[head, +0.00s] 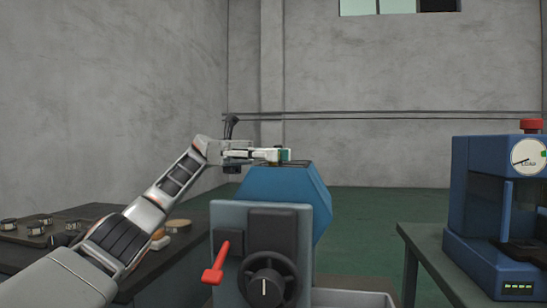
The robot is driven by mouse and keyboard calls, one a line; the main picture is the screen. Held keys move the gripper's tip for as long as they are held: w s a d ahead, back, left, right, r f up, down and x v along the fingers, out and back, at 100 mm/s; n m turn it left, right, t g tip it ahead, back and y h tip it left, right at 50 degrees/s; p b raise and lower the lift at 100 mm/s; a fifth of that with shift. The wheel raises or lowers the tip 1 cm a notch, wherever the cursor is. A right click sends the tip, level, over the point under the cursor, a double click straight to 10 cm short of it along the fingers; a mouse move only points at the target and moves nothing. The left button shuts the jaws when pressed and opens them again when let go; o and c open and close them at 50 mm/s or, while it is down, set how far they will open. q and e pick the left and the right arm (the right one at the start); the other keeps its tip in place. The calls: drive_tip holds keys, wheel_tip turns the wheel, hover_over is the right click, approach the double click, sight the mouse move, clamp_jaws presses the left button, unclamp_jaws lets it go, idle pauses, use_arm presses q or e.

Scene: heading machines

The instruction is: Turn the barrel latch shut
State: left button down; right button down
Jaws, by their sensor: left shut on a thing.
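A blue angular housing (283,191) stands in the middle, behind a grey front panel (230,213). A dark plate (295,163) lies on its top. My left gripper (279,154) reaches over the top of the housing from the left. A red lever (217,264) sits on the left of the front panel, clear of the gripper. My right gripper is not in view.
A black knob (267,286) is on the front panel. A blue press with a dial (525,155) stands on a table (425,245) at the right. A dark bench (60,258) with several round parts is at the left. Green floor behind is clear.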

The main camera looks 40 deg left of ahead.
use_arm(q)
drive_tip(key=shift+f, duration=0.25)
drive_tip(key=c, duration=1.8)
unclamp_jaws()
drive_tip(key=shift+r, duration=0.15)
